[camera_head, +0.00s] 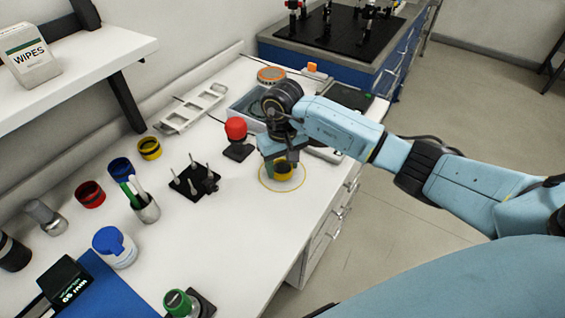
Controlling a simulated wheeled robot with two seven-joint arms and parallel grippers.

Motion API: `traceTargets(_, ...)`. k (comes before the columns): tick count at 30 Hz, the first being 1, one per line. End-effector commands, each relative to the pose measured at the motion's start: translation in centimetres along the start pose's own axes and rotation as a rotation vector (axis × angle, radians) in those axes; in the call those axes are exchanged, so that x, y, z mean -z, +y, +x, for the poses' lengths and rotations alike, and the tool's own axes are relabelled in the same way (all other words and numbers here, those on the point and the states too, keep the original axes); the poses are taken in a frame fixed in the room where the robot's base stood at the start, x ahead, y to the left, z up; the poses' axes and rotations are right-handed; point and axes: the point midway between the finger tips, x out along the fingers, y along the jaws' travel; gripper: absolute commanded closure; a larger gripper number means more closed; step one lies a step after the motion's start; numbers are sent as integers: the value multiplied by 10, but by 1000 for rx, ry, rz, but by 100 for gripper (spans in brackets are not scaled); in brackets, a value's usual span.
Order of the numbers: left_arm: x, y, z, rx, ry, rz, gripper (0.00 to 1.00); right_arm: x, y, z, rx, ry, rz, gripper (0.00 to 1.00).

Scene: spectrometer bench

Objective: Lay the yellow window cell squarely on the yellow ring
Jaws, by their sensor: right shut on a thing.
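My right gripper (279,164) reaches in from the right, pointing down, shut on a yellow-and-black round window cell (284,174). The cell shows between and below the fingers, and its upper part is partly hidden by them. The yellow ring (262,183) is a thin outline on the white bench. In the picture the cell is within this outline, roughly around its middle. I cannot tell whether the cell touches the bench or is slightly above it. A similar yellow-and-black cell (149,148) stands at the left. My left gripper is not in view.
A red-knobbed post (237,137) and a black base with metal pins (193,181) stand left of my right gripper. A grey tray (246,107) is behind it. Blue (120,168) and red (90,195) cells are farther left. Bench is clear in front of the ring.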

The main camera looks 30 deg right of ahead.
Motion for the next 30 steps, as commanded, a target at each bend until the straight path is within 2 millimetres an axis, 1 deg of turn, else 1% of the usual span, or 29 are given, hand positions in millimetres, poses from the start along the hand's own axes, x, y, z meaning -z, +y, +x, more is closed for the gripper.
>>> traceTargets(4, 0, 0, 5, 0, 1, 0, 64, 0, 0, 4, -1, 1, 0, 76)
traceTargets(5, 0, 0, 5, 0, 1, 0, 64, 0, 0, 4, -1, 0, 0, 46)
traceTargets(9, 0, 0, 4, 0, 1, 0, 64, 0, 0, 3, 0, 0, 0, 28)
traceTargets(17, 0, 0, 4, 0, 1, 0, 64, 0, 0, 2, 0, 0, 0, 27)
traceTargets(21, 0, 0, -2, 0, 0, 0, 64, 0, 0, -2, 1, -1, 0, 27)
traceTargets(23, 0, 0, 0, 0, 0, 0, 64, 1, 1, -10, -1, 4, -1, 27)
traceTargets(26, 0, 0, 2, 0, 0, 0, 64, 1, 1, -29, -2, 6, -2, 27)
traceTargets(30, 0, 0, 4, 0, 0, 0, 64, 2, 1, -61, -3, 7, -1, 27)
